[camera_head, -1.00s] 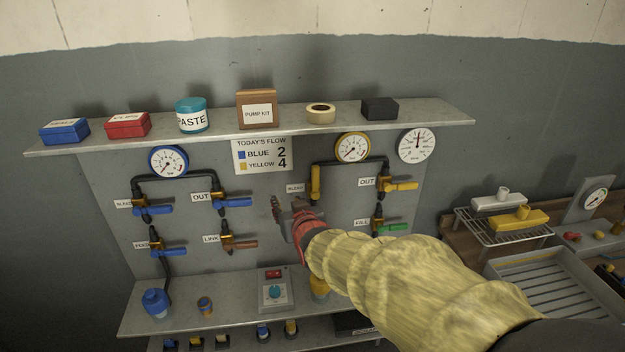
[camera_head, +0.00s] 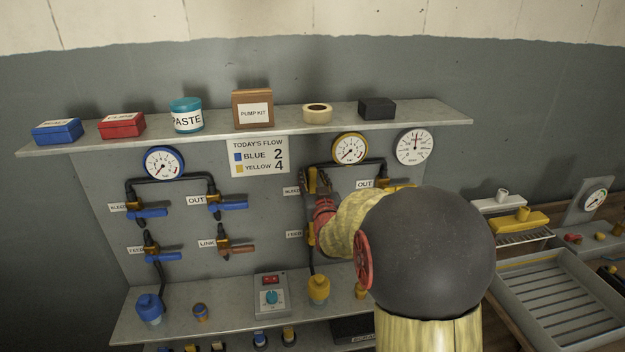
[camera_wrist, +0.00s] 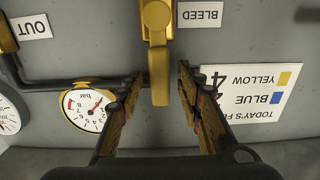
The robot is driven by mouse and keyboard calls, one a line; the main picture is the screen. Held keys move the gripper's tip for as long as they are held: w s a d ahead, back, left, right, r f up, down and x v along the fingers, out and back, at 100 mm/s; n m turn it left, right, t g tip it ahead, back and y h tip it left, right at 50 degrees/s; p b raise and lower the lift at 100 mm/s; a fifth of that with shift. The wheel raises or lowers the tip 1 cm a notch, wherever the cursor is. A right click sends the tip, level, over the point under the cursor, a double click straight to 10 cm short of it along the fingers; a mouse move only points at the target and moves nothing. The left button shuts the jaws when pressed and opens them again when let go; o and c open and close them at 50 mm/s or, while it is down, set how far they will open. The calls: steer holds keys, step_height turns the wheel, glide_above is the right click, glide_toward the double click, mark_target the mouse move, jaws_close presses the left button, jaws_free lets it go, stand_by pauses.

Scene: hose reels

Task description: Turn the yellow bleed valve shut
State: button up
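The yellow bleed valve (camera_head: 312,178) is on the panel below the yellow-rimmed gauge (camera_head: 349,148). Its lever points up along the pipe. In the wrist view, which is upside down, the yellow lever (camera_wrist: 159,62) hangs down from its body beside the BLEED label (camera_wrist: 200,14). My gripper (camera_wrist: 160,78) is open, with one finger on each side of the lever's end. Gaps show between the lever and both fingers. In the head view my gripper (camera_head: 318,184) is at the valve and partly covers it.
The TODAY'S FLOW sign (camera_head: 260,154) is left of the valve. The yellow OUT valve (camera_head: 398,184) is to the right, partly hidden by my arm. A shelf (camera_head: 220,131) with boxes and a tape roll runs above. My arm hides the lower right valve.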

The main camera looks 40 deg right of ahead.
steer(key=shift+w+d, duration=0.25)
steer(key=shift+w, duration=0.15)
jaws_close()
stand_by(0.4)
stand_by(0.4)
